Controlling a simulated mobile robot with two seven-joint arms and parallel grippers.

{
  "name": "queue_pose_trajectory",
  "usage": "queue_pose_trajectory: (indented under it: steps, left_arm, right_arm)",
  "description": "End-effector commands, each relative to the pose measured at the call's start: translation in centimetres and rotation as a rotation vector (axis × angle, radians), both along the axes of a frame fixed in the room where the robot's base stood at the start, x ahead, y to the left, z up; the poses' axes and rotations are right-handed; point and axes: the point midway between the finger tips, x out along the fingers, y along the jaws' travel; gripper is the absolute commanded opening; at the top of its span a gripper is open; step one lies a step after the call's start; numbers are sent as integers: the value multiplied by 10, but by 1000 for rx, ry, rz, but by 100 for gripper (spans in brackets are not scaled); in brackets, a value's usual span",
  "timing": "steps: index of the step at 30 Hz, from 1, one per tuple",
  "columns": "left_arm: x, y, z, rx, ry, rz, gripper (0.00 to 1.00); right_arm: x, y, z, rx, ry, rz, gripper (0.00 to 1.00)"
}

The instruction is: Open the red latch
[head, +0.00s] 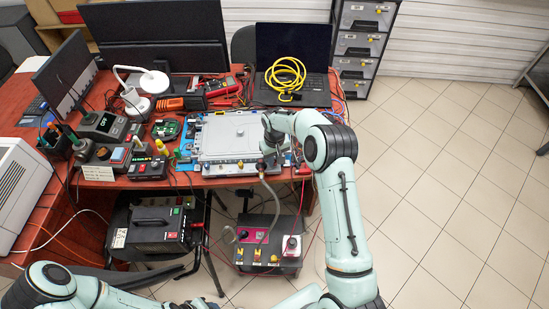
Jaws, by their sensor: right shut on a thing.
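A light grey flat unit (232,137) lies on a tray on the red-brown workbench, with small fittings along its front edge. My right arm reaches over from the lower right. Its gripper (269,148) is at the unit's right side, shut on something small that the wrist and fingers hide. A grey hose (271,190) runs from a fitting at the front right edge, just below the gripper, down to a box under the bench. I cannot clearly pick out the red latch at this size. My left arm shows at the lower left, with its gripper out of view.
A laptop (293,45) with a coiled yellow cable (286,74) stands behind the unit. Monitors, a soldering station (104,124) and tools crowd the bench's left. A dark box (268,238) and a black power unit (155,227) sit below. The tiled floor at right is clear.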

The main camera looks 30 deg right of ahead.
Motion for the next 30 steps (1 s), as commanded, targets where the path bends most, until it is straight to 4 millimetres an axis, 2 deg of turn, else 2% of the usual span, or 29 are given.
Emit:
queue_pose_trajectory:
  steps: [17, 18, 27, 30]
  left_arm:
    - [1, 0, 1, 0, -1, 0, 43]
    - [1, 0, 1, 0, -1, 0, 43]
    - [1, 0, 1, 0, -1, 0, 43]
    - [1, 0, 1, 0, -1, 0, 43]
  right_arm:
    - [0, 0, 0, 0, 0, 38, 0]
    - [0, 0, 0, 0, 0, 38, 31]
    - [0, 0, 1, 0, -1, 38, 32]
    - [1, 0, 6, 0, -3, 37, 32]
